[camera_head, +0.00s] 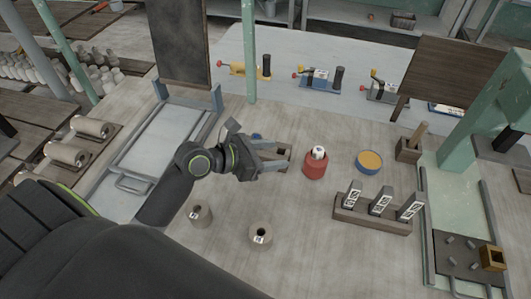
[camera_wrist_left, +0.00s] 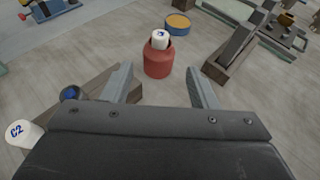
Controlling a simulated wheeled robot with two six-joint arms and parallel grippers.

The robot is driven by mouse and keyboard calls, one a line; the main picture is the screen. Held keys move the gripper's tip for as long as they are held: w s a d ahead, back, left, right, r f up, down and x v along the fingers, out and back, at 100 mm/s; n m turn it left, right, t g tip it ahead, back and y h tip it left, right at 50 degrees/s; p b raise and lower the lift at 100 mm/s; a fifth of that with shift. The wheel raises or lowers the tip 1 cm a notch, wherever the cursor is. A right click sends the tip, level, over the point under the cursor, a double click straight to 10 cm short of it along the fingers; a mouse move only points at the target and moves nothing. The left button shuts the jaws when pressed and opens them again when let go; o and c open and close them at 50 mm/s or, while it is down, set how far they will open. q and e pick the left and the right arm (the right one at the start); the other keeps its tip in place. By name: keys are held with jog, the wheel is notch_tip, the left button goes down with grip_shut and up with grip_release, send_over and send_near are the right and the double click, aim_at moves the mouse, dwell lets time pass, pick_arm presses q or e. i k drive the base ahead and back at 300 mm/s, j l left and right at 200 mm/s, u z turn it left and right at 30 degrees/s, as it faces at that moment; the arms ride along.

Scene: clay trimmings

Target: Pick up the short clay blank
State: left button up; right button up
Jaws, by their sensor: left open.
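My left gripper (camera_head: 281,157) is open and empty above the table, its fingers pointing right; in the left wrist view its fingers (camera_wrist_left: 160,82) stand apart. Ahead of them is a red pot (camera_head: 315,167) with a short white cylinder (camera_head: 319,152) upright in it; the cylinder also shows in the left wrist view (camera_wrist_left: 160,39). I cannot tell which piece is the short clay blank. My right gripper is not in view.
A wooden block (camera_wrist_left: 103,84) is by the left finger, partly hidden. A yellow-topped blue tub (camera_head: 369,161) and a wooden rack (camera_head: 372,216) with three labelled pieces stand to the right. A metal-framed tray (camera_head: 160,139) lies left. Table between pot and near cylinders is clear.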

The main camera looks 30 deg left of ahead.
aim_at(261, 232)
jog(key=k, duration=1.5)
